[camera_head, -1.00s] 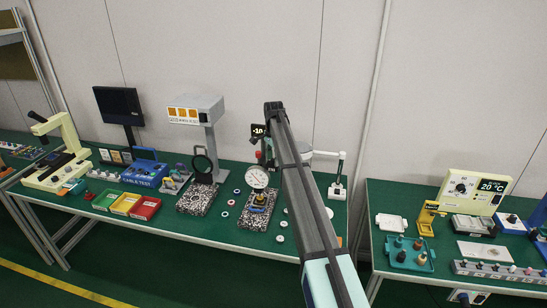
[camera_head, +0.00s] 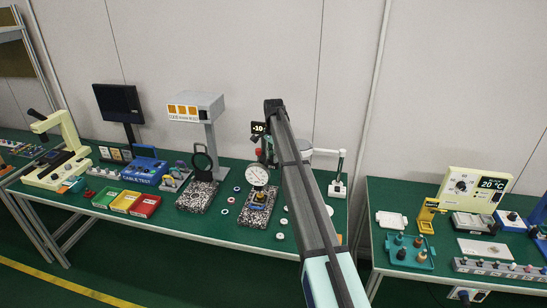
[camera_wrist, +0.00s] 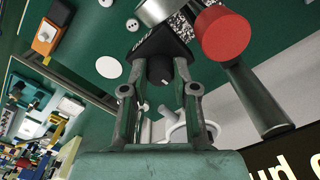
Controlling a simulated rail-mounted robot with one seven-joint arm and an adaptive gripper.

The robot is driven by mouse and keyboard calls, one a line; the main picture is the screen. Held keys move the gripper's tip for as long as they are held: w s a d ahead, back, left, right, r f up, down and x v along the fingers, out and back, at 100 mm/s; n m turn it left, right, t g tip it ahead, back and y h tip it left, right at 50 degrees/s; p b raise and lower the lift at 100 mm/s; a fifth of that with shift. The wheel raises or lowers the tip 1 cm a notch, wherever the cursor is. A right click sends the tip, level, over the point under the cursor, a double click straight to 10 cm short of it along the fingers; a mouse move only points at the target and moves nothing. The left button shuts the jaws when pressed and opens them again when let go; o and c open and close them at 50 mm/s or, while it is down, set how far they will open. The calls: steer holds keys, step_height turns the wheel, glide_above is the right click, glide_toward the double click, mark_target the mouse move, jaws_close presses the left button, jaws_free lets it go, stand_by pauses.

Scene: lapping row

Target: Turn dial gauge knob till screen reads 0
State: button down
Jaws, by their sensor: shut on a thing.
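The dial gauge (camera_head: 257,177) has a round white face and stands on a speckled block on the green bench in the head view. A small black screen (camera_head: 258,128) above it shows small digits that look like -10. A dark knob (camera_wrist: 159,72) with a light mark is between the fingertips of my gripper (camera_wrist: 160,66) in the wrist view. The gripper is shut on this knob. In the head view my arm hides the gripper and the knob.
A red round knob (camera_wrist: 221,33) on a dark post is close to the right finger in the wrist view. A second bench (camera_head: 386,263) is at the right.

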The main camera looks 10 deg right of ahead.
steer(key=n+b, duration=0.2)
steer(key=n, duration=0.1)
steer(key=shift+f+n, duration=0.15)
steer(key=shift+n, duration=0.25)
steer(key=n+b, duration=0.1)
steer(key=n, duration=0.3)
steer(key=shift+n, duration=0.3)
steer(key=n+b, duration=0.1)
steer(key=n, duration=0.3)
steer(key=shift+n+b, duration=0.3)
steer(key=shift+b, duration=0.05)
steer(key=shift+n+b, duration=0.35)
steer(key=shift+n, duration=1.55)
steer(key=c, duration=0.9)
jaws_free()
steer(key=shift+r, duration=0.25)
